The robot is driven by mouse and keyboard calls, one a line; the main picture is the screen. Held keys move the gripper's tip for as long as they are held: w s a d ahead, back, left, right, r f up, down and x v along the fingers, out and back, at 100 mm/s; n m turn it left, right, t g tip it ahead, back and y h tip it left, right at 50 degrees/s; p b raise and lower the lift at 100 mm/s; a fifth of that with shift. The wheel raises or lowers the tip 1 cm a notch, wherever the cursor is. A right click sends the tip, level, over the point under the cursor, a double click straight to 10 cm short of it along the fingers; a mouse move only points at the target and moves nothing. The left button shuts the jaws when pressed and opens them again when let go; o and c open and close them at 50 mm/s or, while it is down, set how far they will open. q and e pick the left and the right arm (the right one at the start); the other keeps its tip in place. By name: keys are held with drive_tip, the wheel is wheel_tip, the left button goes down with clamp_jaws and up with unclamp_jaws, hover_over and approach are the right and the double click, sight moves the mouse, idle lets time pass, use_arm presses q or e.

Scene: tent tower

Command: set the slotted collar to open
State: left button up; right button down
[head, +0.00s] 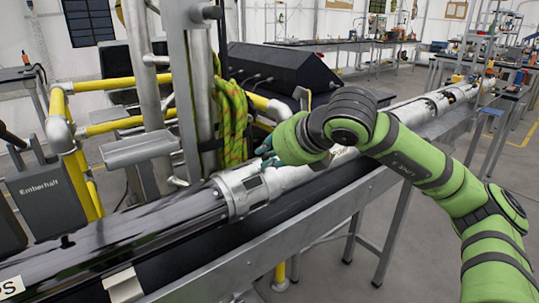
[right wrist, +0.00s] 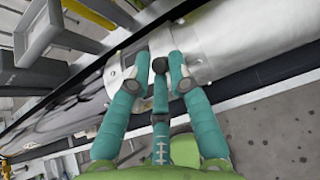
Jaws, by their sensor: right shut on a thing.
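The slotted collar (head: 236,192) is a silver ring around the long horizontal tube, in the middle of the head view. It has cut-outs and small fittings on its side. My right gripper (head: 265,157) reaches it from the right, with its teal fingers at the collar's upper right edge. In the right wrist view, the fingers of my right gripper (right wrist: 156,76) close in on the silver collar (right wrist: 115,72). A dark rounded tip shows between the two outer fingers; I cannot tell whether it is a knob or a fingertip. My left gripper is out of view.
The dark tube (head: 110,240) runs left along a grey metal rail (head: 225,255). A steel post with a green rope (head: 232,110) stands behind the collar. Yellow railings (head: 110,85) and a black case (head: 285,68) are farther back.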

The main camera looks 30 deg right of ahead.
drive_tip(key=c, duration=1.2)
unclamp_jaws()
drive_tip(key=shift+w+d+r, duration=0.1)
drive_tip(key=shift+d+r, duration=0.05)
drive_tip(key=shift+r, duration=0.2)
drive_tip(key=shift+f, duration=0.1)
drive_tip(key=shift+s, duration=0.35)
drive_tip(key=v, duration=1.1)
drive_tip(key=shift+s+r, duration=0.2)
drive_tip(key=shift+r, duration=0.05)
